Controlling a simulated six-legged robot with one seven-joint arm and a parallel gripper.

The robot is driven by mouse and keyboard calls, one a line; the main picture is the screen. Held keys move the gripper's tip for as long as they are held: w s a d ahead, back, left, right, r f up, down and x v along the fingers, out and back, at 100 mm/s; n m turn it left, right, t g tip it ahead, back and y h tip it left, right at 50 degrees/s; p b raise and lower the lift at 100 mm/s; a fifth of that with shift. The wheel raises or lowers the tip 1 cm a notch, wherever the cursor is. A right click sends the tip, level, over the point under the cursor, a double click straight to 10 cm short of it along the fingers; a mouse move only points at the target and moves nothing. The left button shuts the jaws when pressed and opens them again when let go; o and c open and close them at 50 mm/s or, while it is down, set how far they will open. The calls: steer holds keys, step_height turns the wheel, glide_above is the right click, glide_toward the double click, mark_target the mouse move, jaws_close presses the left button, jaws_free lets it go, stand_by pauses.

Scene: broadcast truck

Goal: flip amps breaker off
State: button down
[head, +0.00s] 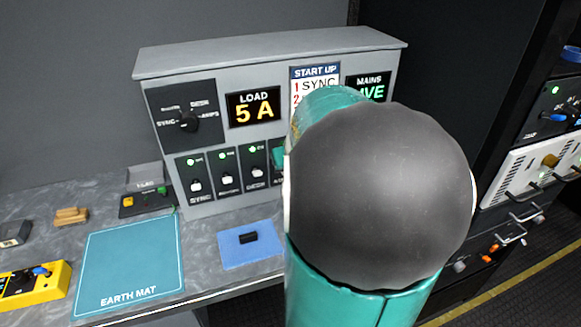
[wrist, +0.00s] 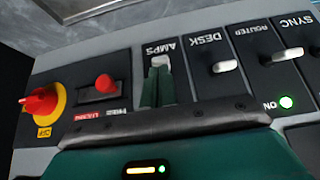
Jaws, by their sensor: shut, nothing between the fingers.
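The AMPS breaker shows in the wrist view, upside down, as a pale lever (wrist: 160,62) beside its AMPS label. My gripper (wrist: 159,82) is shut and empty, with its green fingertips right at this lever; I cannot tell whether they touch it. The gripper's body hides the AMPS lamp. In the head view my arm covers most of this breaker, and only a teal bit of my gripper (head: 277,157) shows at the panel. The DESK breaker (wrist: 225,66) stands beside it, with the ROUTER breaker (wrist: 284,55) beyond. The SYNC, ROUTER and DESK lamps glow green in the head view.
A red knob on a yellow plate (wrist: 42,105) and a small red switch (wrist: 105,84) sit on the other side of AMPS. A rotary selector (head: 187,121) is at the panel's left. The earth mat (head: 130,258) lies on the bench.

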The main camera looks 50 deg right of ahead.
steer(key=shift+r, duration=0.75)
steer(key=shift+r, duration=0.1)
